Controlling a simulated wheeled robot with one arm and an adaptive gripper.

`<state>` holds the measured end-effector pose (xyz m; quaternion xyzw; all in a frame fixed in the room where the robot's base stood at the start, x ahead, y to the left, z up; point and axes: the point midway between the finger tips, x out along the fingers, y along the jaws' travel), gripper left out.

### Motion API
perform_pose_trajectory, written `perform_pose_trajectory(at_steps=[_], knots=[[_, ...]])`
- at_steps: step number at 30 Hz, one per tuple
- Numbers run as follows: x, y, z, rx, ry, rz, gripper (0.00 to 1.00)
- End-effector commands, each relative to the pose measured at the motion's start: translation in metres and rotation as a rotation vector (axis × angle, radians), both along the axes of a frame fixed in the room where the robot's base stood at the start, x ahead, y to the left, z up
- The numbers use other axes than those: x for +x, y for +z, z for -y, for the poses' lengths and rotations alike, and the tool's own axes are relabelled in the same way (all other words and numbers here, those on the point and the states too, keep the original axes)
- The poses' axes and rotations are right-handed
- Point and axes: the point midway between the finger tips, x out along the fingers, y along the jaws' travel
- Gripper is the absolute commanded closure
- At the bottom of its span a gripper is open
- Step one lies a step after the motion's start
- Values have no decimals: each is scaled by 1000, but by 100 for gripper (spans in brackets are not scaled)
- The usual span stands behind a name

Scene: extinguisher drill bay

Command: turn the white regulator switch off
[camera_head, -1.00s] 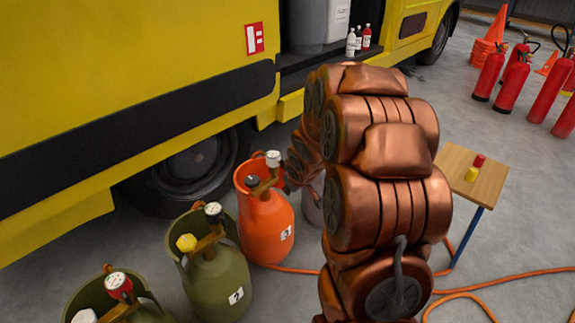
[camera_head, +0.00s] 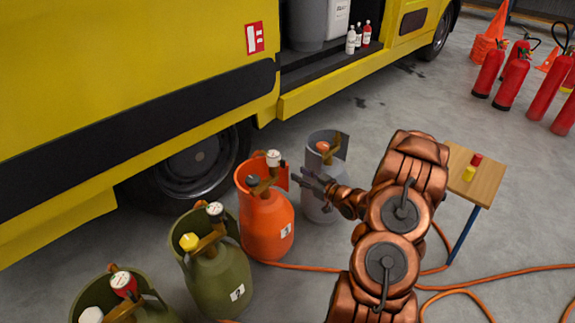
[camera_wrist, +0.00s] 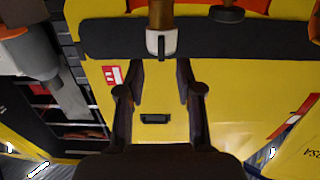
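The orange gas cylinder (camera_head: 268,222) stands beside the truck, with a white regulator switch (camera_head: 274,158) and a dark knob (camera_head: 253,181) on its brass valve. In the wrist view the white switch (camera_wrist: 160,43), with a dark bar on its face, is just ahead of the fingertips, roughly centred between them. The dark knob (camera_wrist: 226,14) is to its right. My gripper (camera_head: 308,181) is just right of the orange cylinder's collar. In the wrist view my gripper (camera_wrist: 160,66) is open with nothing between its fingers. I cannot tell whether it touches the switch.
A grey cylinder (camera_head: 318,205) stands behind my gripper. Olive cylinders (camera_head: 222,278) stand at front left, the nearest with another white knob (camera_head: 91,315). The yellow truck (camera_head: 120,80) borders the left. A small table (camera_head: 475,183) stands at right; an orange hose (camera_head: 480,287) lies on the floor.

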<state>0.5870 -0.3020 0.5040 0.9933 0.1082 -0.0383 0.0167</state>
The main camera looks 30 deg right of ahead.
Motion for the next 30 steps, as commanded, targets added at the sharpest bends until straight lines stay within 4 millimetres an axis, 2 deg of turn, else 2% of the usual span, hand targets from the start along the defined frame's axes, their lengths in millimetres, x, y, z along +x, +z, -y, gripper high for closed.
perform_pose_trajectory(at_steps=[4,8,24,30], knots=[[-9,3,2,37,8,57,65],[-8,4,0,45,13,74,65],[49,4,-14,41,15,74,65],[62,3,-16,42,13,72,65]])
